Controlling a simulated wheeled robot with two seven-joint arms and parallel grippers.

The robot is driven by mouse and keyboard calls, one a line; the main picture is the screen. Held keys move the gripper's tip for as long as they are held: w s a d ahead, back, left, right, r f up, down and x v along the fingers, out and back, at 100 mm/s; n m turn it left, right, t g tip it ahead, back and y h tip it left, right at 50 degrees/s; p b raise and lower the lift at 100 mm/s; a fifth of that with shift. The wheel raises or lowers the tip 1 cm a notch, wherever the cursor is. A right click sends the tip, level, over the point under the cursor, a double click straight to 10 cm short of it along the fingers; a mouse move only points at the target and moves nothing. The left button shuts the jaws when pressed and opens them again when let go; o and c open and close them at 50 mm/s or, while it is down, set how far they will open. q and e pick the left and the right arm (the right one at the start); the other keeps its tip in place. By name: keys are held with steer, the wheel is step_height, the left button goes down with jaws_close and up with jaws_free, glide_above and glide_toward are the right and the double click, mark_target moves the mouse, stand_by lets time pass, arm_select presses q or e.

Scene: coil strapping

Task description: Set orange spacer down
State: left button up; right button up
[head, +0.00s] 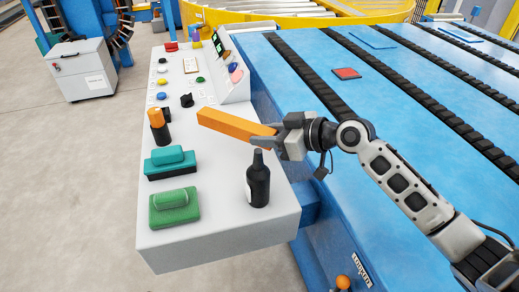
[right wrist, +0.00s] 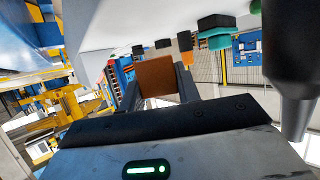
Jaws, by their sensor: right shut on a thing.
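The orange spacer (head: 230,124) is a long bar held above the grey control console (head: 225,225) in the head view. My right gripper (head: 270,137) is shut on its right end. The bar's other end points left and a little away, over the console. In the right wrist view the spacer's brown-orange end (right wrist: 157,77) shows between the fingers of my right gripper (right wrist: 160,88). Whether the bar touches anything below cannot be told. My left gripper is not in view.
A black bottle (head: 258,180) stands just in front of my right gripper and looms in the right wrist view (right wrist: 290,60). An orange-and-black cylinder (head: 158,127), a teal block (head: 170,162) and a green block (head: 174,207) line the console's left side. The blue conveyor table (head: 400,105) lies right.

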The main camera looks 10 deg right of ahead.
mark_target(266, 161)
steer(key=shift+f, duration=2.55)
steer(key=shift+f+b, duration=0.1)
steer(key=shift+b, duration=0.2)
steer(key=shift+f, duration=0.15)
steer(key=o, duration=1.1)
steer(key=shift+c, duration=0.2)
steer(key=shift+r, duration=0.25)
steer(key=b+v, duration=0.1)
steer(key=v, duration=1.1)
